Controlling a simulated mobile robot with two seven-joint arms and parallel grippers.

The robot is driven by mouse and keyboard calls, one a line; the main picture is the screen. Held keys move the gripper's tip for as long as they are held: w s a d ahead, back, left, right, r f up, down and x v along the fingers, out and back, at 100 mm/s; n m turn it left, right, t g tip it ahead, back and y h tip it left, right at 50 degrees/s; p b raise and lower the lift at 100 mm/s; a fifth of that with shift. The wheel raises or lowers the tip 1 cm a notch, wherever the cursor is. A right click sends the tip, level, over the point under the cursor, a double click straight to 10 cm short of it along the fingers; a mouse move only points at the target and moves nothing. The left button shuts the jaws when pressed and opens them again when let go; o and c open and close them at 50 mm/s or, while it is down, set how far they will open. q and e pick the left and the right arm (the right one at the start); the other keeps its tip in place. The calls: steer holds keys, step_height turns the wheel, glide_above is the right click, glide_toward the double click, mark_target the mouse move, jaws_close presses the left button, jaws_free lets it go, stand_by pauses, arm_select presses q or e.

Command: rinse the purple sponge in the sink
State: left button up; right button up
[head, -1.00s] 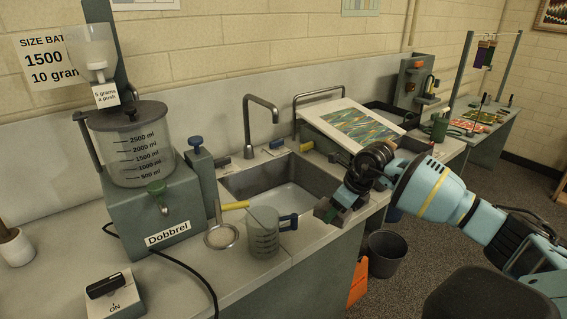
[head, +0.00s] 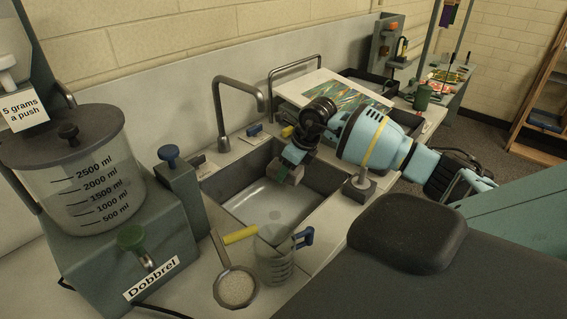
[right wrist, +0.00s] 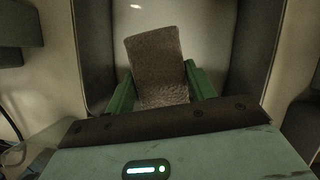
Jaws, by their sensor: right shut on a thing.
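My right gripper (head: 290,173) reaches over the far right part of the sink (head: 318,178). It is shut on a block-shaped sponge, which shows in the right wrist view (right wrist: 156,62) between two green fingers. The sponge looks dull grey-brown in this light, its purple not clear. It points down toward the pale basin floor; I cannot tell whether it touches the basin. The tap (head: 240,88) stands behind the sink, its spout left of the gripper. No running water shows. My left gripper is not in view.
A measuring jug (head: 275,262) with a blue handle and a strainer (head: 236,288) with a yellow handle stand at the sink's front edge. A Dobbrel dispenser (head: 165,280) is at left. A small grey stand (head: 359,188) stands right of the sink. A tilted patterned board (head: 325,90) lies behind.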

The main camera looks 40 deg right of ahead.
steer(key=shift+s+f, duration=0.1)
steer(key=shift+f, duration=0.2)
steer(key=shift+f+b, duration=3.95)
steer(key=shift+f, duration=4.4)
steer(key=shift+f+b, duration=0.35)
steer(key=shift+f, duration=0.3)
steer(key=shift+f+b, duration=0.65)
steer(key=shift+f, duration=0.4)
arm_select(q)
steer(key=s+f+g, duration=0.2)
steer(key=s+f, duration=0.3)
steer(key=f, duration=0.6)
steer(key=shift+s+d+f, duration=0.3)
arm_select(e)
steer(key=shift+f, duration=0.2)
arm_select(q)
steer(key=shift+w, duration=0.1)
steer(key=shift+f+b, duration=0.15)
steer(key=shift+b, duration=0.15)
arm_select(e)
steer(key=shift+o, duration=0.3)
steer(key=shift+w, duration=0.25)
